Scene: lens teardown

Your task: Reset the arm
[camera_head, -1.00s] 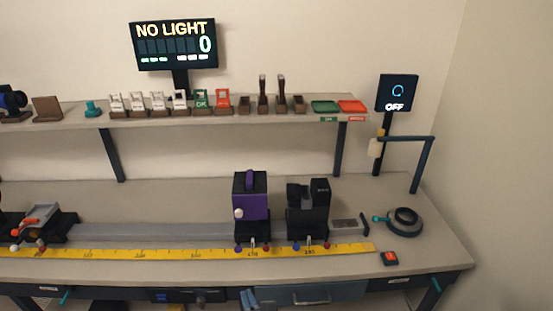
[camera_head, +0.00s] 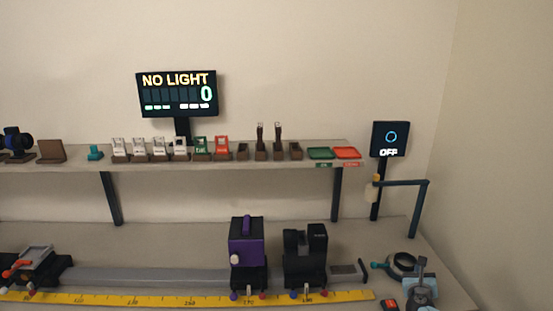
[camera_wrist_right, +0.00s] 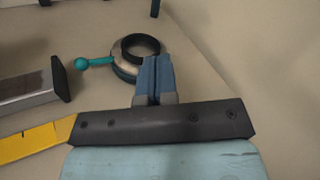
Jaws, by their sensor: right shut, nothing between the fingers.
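My right gripper (camera_head: 421,268) shows at the lower right of the head view, over the right end of the bench. In the right wrist view its fingers (camera_wrist_right: 156,72) are shut together with nothing between them. They point toward the round black ring (camera_wrist_right: 140,50) with a teal knob, and overlap its near edge in the picture. I cannot tell whether they touch it. The ring also shows in the head view (camera_head: 402,263), just behind the gripper. My left gripper is not in view.
A purple box unit (camera_head: 246,250) and a black unit (camera_head: 305,262) stand on the rail behind a yellow ruler (camera_head: 190,299). A red button box (camera_head: 389,304) lies near the gripper. A bent post (camera_head: 420,205) rises behind the ring. The shelf (camera_head: 220,162) holds several small holders.

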